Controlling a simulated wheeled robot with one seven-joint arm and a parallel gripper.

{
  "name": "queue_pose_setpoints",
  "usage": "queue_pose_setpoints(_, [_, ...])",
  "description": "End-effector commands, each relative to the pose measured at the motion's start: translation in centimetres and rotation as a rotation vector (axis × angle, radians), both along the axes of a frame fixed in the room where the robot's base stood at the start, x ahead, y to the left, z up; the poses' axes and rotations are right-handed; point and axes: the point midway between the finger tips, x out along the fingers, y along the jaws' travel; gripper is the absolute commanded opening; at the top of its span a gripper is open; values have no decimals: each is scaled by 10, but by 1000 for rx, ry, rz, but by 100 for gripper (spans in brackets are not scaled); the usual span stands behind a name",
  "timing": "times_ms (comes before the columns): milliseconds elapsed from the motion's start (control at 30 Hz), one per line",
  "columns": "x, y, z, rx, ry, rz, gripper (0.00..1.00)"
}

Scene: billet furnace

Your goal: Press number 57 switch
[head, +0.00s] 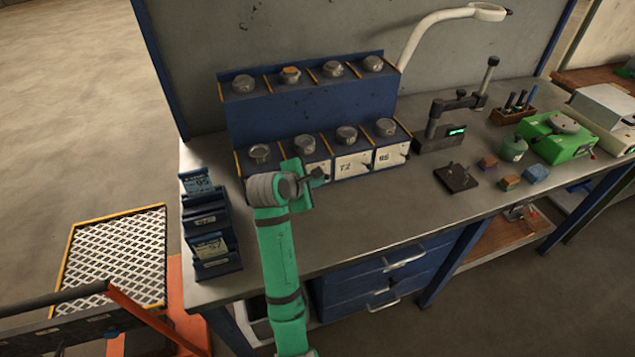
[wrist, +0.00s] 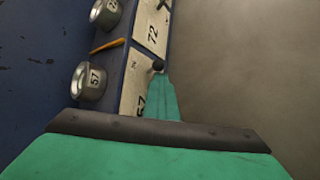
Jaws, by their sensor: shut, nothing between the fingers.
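The number 57 panel shows in the wrist view as a cream plate (wrist: 134,90) marked 57, beside a metal cup labelled 57 (wrist: 90,82). A small black switch knob (wrist: 158,65) sticks out at the plate's edge. My gripper (wrist: 163,92) is shut and empty, its green tip right by the knob; I cannot tell whether they touch. In the head view my gripper (head: 312,182) is at the front of the lower row of the blue rack (head: 310,112), left of the 72 plate (head: 354,165). My arm hides part of the panels there.
The 72 plate also shows in the wrist view (wrist: 152,30). Blue labelled holders (head: 210,225) stand at the bench's left. A dark stand (head: 440,130), small blocks and a green scale (head: 555,140) are to the right. The bench front right of my arm is clear.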

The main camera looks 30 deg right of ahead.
Motion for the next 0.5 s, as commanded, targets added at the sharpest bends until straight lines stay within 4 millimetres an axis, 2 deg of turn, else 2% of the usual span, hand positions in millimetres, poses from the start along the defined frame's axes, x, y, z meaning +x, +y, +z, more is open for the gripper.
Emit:
queue_pose_setpoints(33, [1,-2,8,-8,-12,-1,0])
queue_pose_setpoints(500, [1,1,15,-10,-13,-3,0])
